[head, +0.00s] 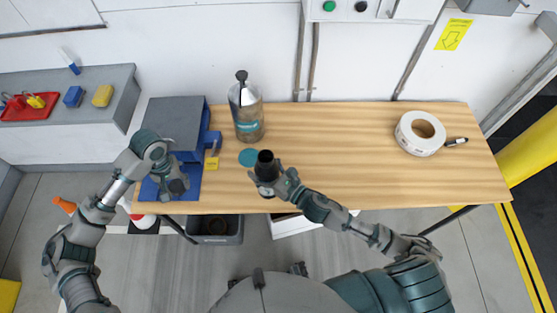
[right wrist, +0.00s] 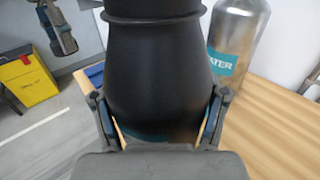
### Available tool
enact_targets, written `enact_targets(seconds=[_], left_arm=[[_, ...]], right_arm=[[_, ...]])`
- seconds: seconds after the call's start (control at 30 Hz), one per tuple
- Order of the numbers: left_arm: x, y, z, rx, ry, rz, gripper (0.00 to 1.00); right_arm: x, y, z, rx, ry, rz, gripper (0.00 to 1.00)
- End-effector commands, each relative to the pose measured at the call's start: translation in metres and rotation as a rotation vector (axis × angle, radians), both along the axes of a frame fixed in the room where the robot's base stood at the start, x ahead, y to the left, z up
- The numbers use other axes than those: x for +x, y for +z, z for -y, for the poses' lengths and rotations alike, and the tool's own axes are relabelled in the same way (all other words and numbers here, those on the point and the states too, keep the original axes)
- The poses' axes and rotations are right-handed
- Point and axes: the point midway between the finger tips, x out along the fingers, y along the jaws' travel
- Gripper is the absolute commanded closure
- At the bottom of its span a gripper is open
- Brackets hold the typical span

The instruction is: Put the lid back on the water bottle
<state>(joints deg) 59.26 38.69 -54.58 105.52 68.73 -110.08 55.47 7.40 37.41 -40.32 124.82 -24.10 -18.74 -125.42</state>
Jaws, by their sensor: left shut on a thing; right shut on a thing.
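A black bottle-shaped vessel (head: 265,157) stands near the front edge of the wooden table, with a dark round top. It fills the middle of the right wrist view (right wrist: 155,70), with a ring around its neck. My right gripper (head: 270,180) is shut around its lower body. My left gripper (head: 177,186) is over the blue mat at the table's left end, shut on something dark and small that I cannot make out. It shows at the upper left of the right wrist view (right wrist: 60,30). I cannot identify a separate lid.
A silver container labelled WATER (head: 248,120) stands behind the vessel, with a dark rod at its top. A grey box (head: 172,120) and yellow padlock (head: 211,163) are left. A white roll (head: 419,133) is right; the table between is clear.

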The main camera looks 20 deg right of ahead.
Motion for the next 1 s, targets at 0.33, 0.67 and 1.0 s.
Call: enact_targets(seconds=[0.33,0.67,1.0], left_arm=[[0.0,0.0,0.0,0.0,0.0,0.0,0.63],[0.003,0.006,0.01,-0.002,-0.005,0.003,0.63],[0.013,0.068,0.107,-0.008,-0.059,0.015,0.63]], right_arm=[[-0.002,0.001,-0.015,0.0,0.073,0.0,0.9],[-0.002,0.001,-0.015,0.0,0.071,0.0,0.9],[-0.002,0.002,-0.015,0.0,0.071,0.001,0.9]])
